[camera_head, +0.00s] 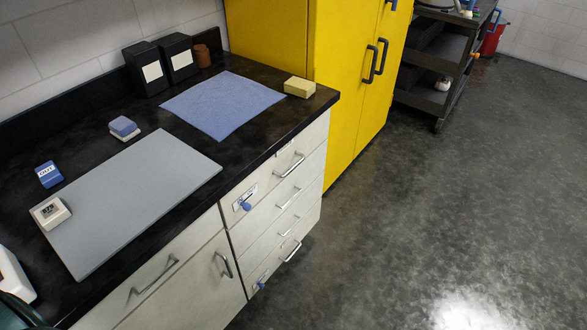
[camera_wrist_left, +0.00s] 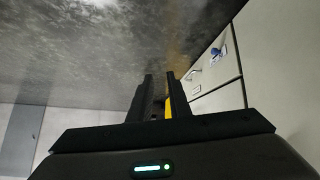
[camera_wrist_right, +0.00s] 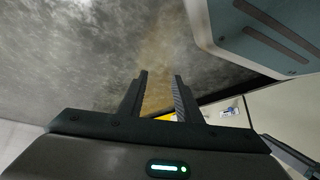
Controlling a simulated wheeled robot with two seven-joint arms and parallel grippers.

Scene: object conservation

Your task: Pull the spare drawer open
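A pale drawer unit (camera_head: 278,215) stands under the black counter, with several stacked drawers and metal bar handles. All its drawers look closed. The top drawer (camera_head: 270,188) has a handle (camera_head: 289,166), a label and a blue key-like piece (camera_head: 246,206). Another blue piece (camera_head: 262,285) is on the bottom drawer. The labels are too small to read, so I cannot tell which drawer is the spare one. My left gripper (camera_wrist_left: 160,76) is open, empty, its fingers fairly close together, with drawer fronts to its right. My right gripper (camera_wrist_right: 161,76) is open and empty over the floor.
The counter holds a grey mat (camera_head: 130,195), a blue cloth (camera_head: 222,103), a yellow block (camera_head: 299,87), small boxes and black bins (camera_head: 176,58). A yellow cabinet (camera_head: 345,80) and a dark shelf cart (camera_head: 440,65) stand beyond. The floor before the drawers is clear.

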